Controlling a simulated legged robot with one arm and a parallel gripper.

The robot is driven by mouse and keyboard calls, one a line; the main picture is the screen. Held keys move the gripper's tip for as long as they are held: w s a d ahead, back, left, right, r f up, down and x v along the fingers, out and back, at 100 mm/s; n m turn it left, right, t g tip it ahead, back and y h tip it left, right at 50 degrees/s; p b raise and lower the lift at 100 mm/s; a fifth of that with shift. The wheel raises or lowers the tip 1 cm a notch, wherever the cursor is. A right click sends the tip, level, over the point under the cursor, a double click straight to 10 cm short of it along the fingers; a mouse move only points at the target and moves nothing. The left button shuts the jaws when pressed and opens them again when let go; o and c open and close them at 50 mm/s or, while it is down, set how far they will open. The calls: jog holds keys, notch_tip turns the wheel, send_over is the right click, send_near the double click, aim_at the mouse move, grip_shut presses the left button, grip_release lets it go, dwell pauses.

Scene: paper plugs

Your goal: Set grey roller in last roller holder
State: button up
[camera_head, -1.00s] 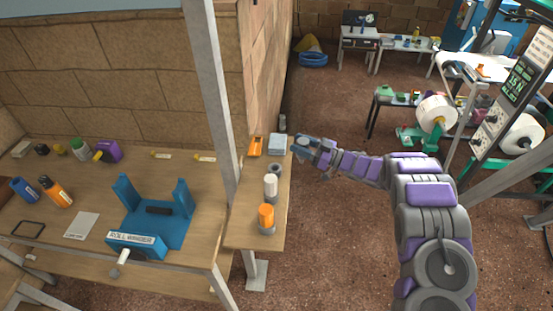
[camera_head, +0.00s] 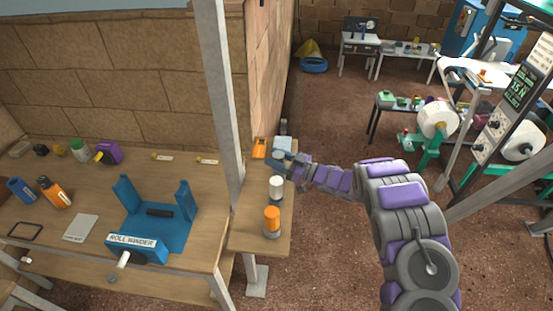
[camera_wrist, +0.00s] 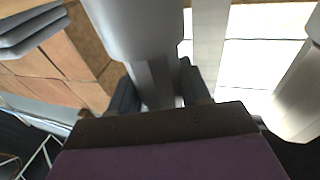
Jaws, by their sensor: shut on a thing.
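My gripper (camera_head: 281,160) is over the back part of the narrow side shelf, just behind the white roller. In the wrist view its dark fingers are shut on a grey roller (camera_wrist: 140,35), wide above and narrower between the fingers. A white roller (camera_head: 276,183) and an orange roller (camera_head: 271,214) stand upright in a row towards the shelf's front. The last roller holder is hidden behind my gripper, so I cannot tell whether the grey roller touches it.
The blue roll winder (camera_head: 177,235) is on the workbench.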

jog(key=o, duration=0.8)
jog(key=shift+a, duration=0.1)
jog(key=o, duration=0.4)
jog(key=shift+d+r, duration=0.1)
jog(key=shift+d, duration=0.3)
jog(key=shift+d, duration=0.1)
jog(key=v, duration=1.1)
jog(key=shift+s+d+p, duration=0.2)
jog(key=shift+d+p, duration=0.1)
jog(key=shift+p, duration=0.15)
